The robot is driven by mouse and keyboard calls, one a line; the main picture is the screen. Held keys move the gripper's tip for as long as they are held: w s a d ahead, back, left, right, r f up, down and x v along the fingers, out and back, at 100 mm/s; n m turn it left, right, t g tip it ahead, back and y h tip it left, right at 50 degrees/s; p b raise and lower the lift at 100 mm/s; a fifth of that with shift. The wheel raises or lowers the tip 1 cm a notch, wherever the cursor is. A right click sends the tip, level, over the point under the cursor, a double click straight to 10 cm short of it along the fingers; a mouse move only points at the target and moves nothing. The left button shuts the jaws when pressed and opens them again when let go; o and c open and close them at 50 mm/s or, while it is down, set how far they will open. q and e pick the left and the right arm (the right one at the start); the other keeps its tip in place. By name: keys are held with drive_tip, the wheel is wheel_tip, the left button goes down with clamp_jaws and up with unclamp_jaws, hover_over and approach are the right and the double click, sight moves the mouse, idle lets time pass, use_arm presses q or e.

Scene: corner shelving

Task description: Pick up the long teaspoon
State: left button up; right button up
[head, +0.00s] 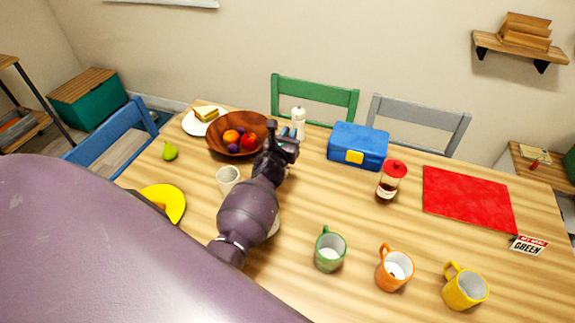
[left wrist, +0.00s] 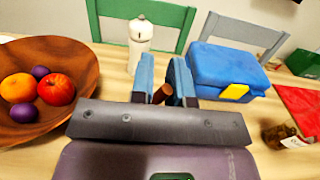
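My left gripper (head: 283,130) is above the table beside the fruit bowl, in front of the white pepper mill. In the left wrist view its two blue-grey fingers (left wrist: 163,80) stand a narrow gap apart. A brown rod-like thing (left wrist: 162,94) fills that gap, with its rounded end toward the camera, and the fingers appear closed on it. It may be the handle of the long teaspoon, but no spoon bowl shows and the rest is hidden. No other teaspoon can be made out. My right gripper is not in view.
A wooden bowl (head: 218,146) of fruit is left of the gripper, with the white mill (head: 298,117) behind. A blue lunch box (head: 357,140), red-lidded jar (head: 394,172) and red mat (head: 465,195) are right. Green (head: 330,253), orange (head: 396,275) and yellow (head: 467,292) mugs stand in front.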

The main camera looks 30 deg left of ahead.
use_arm(q)
clamp_jaws()
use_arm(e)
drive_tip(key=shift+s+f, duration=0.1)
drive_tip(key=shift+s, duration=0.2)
